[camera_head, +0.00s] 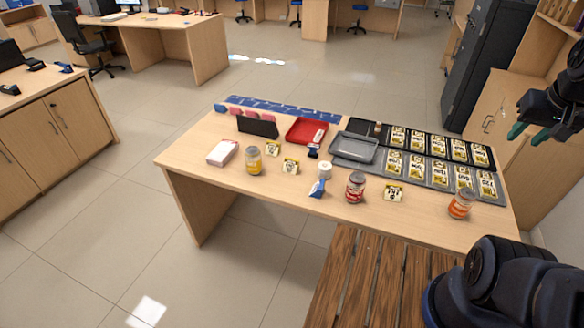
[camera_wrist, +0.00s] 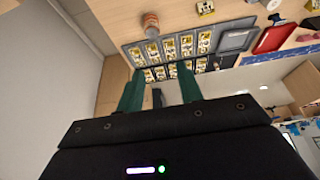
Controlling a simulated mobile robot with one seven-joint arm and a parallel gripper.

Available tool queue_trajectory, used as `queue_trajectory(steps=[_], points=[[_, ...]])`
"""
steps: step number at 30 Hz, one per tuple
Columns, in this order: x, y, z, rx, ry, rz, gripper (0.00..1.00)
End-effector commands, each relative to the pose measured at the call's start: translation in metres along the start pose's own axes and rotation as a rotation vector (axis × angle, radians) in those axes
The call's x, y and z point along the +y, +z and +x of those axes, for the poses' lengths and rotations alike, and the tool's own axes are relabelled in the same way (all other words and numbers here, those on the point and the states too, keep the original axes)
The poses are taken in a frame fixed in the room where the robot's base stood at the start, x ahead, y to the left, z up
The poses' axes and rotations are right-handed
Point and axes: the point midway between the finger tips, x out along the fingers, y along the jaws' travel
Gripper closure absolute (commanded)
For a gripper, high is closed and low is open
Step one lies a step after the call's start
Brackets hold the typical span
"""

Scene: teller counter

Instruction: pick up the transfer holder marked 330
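Several small holders with yellow, white and black number labels are in view; I cannot read which is marked 330. Loose ones lie on the counter: one (camera_head: 272,148) at centre left, one (camera_head: 291,166) just in front of it, and one (camera_head: 393,192) near the front edge. More stand in rows in a black tray (camera_head: 489,150) and a grey tray (camera_head: 382,172) at the right. My gripper (camera_head: 528,133) is raised at the right, apart from the counter. In the wrist view its two green fingers (camera_wrist: 160,88) are spread with nothing between them.
On the counter (camera_head: 205,178) are a jar (camera_head: 254,160), a red can (camera_head: 355,187), an orange can (camera_head: 461,203), a white roll (camera_head: 325,170), a red tray (camera_head: 320,126) and an empty grey tray (camera_head: 372,141). A slatted wooden surface (camera_head: 365,285) is in front. A dark cabinet (camera_head: 482,65) stands behind right.

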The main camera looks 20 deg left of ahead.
Motion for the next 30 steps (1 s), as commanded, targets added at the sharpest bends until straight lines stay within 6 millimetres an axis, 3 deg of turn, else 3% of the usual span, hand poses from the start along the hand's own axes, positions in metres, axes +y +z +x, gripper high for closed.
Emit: queue_trajectory(steps=[5,13,23,30], points=[[0.000,0.000,0.000,0.000,0.000,0.000,0.64],[0.000,0.000,0.000,0.000,0.000,0.000,0.16],[-0.002,-0.003,0.000,-0.003,-0.003,-0.001,0.16],[-0.022,-0.042,0.008,-0.036,-0.028,-0.001,0.16]])
